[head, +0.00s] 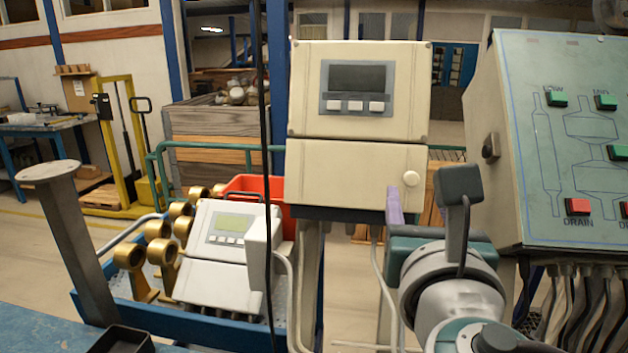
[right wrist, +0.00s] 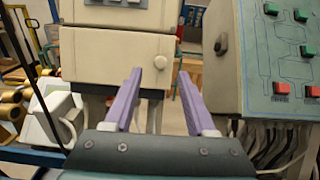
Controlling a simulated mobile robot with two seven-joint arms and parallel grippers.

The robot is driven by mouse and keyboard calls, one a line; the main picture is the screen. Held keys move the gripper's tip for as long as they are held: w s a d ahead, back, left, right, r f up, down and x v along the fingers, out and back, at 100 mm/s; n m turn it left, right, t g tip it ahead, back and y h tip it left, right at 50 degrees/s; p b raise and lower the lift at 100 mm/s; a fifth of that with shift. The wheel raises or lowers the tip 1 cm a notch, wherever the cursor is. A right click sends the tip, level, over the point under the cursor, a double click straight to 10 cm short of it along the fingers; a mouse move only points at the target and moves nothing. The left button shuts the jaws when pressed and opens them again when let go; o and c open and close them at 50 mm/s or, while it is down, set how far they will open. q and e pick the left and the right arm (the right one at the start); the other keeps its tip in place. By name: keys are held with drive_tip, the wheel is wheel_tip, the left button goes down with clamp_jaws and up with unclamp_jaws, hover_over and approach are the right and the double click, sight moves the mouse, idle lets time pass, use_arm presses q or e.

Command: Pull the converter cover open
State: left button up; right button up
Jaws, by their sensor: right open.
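The converter is a beige box (head: 310,75) with a grey display in its upper half, standing upright in the middle of the head view. My left gripper is not in view.
A green control panel (head: 550,190) with red and green buttons stands close on the right, cables below it. A second white meter (head: 215,245) and several brass fittings (head: 130,257) lie in a blue-edged tray at left. A red bin (head: 245,185) stands behind.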

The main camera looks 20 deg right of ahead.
sight(412, 181)
drive_tip(key=x, duration=0.5)
drive_tip(key=shift+w+d, duration=0.15)
drive_tip(key=shift+w, duration=0.05)
clamp_jaws()
idle(1.2)
